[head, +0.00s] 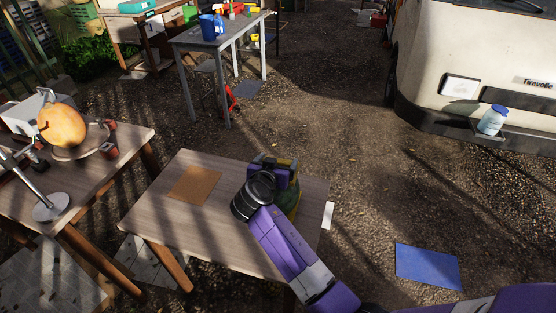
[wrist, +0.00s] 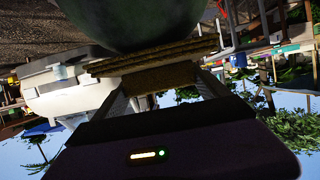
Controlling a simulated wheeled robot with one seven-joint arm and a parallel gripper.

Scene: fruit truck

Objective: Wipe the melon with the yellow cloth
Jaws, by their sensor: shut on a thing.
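My gripper (wrist: 163,84) is shut on the yellow cloth, a folded, layered piece that looks yellow-brown in the wrist view (wrist: 152,58). In the head view the cloth (head: 287,164) shows as a yellowish edge by my gripper. The melon, a large dark green round fruit, fills the top of the wrist view (wrist: 135,18), right against the cloth; I cannot tell whether they touch. In the head view only a slice of the melon (head: 293,205) shows on the wooden table's right side; my arm hides the rest.
The wooden table (head: 165,228) bears a flat brown mat (head: 195,185) and is otherwise mostly clear. A left table (head: 95,185) holds a big orange fruit (head: 63,125) and a metal stand. A white van (head: 470,60) stands at right. A blue mat (head: 428,266) lies on the gravel.

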